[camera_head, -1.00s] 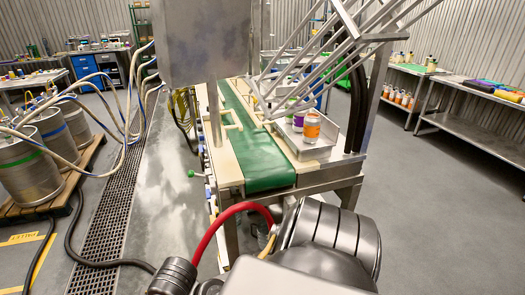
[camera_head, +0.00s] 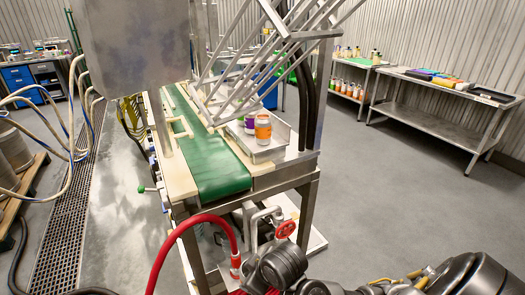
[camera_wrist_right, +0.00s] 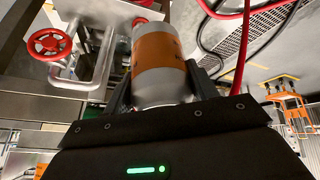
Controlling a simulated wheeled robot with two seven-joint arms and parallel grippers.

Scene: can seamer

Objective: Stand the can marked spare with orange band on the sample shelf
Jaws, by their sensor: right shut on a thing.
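In the right wrist view, a silver-grey can with a broad orange band (camera_wrist_right: 158,50) sits between the dark fingers of my right gripper (camera_wrist_right: 161,75), which is shut on it. Any word on the can is not readable. In the head view, another can with an orange band (camera_head: 263,130) stands on the metal tray beside the green conveyor, next to a purple-banded can (camera_head: 250,123). I cannot pick out either gripper's fingers in the head view; only dark arm parts show along the bottom. No shelf is clearly marked as the sample shelf.
The green conveyor (camera_head: 215,165) and slanted metal bars (camera_head: 255,60) stand ahead. A red valve wheel (camera_wrist_right: 50,43) and steel pipe (camera_wrist_right: 98,65) are close to the held can. A steel table (camera_head: 440,125) stands at right; the floor before it is clear.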

